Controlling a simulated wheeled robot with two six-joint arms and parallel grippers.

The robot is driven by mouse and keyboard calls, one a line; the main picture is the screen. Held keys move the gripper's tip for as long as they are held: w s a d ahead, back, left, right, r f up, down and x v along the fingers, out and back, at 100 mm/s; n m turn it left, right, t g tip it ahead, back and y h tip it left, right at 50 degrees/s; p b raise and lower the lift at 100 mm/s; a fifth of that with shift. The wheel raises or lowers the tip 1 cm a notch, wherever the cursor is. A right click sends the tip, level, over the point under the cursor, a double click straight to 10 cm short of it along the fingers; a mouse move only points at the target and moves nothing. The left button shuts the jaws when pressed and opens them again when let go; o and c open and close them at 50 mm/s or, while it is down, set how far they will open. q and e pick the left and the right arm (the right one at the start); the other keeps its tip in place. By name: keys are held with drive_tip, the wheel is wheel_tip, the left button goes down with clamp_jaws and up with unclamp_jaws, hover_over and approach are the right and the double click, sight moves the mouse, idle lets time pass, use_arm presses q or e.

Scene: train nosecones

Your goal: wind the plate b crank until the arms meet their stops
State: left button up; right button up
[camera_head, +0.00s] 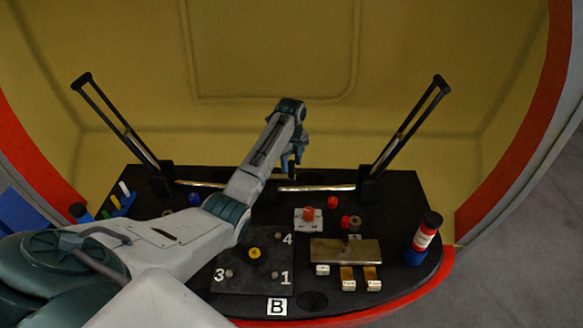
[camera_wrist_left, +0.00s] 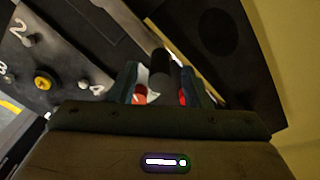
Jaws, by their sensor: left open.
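Plate B (camera_head: 240,285) is a dark square with numbered posts and a yellow centre knob (camera_head: 254,253); it also shows in the left wrist view (camera_wrist_left: 60,62). Two black slotted arms, left (camera_head: 120,125) and right (camera_head: 408,125), stand tilted outward at the back of the board. A bright rod (camera_head: 318,188) runs between their bases. My left gripper (camera_head: 291,172) points down near this rod. In the left wrist view its open fingers (camera_wrist_left: 163,88) have a black cylinder (camera_wrist_left: 160,62), possibly the crank handle, between or just beyond them; contact cannot be told. My right gripper is out of view.
A white block with a red top (camera_head: 309,214) and small red pieces stand right of plate B. A brass plate (camera_head: 345,251) lies nearer the front. Coloured pegs (camera_head: 122,200) are at the left.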

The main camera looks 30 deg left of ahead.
sight(291, 169)
use_arm(q)
drive_tip(key=shift+f, duration=1.6)
drive_tip(key=shift+c, duration=0.2)
clamp_jaws()
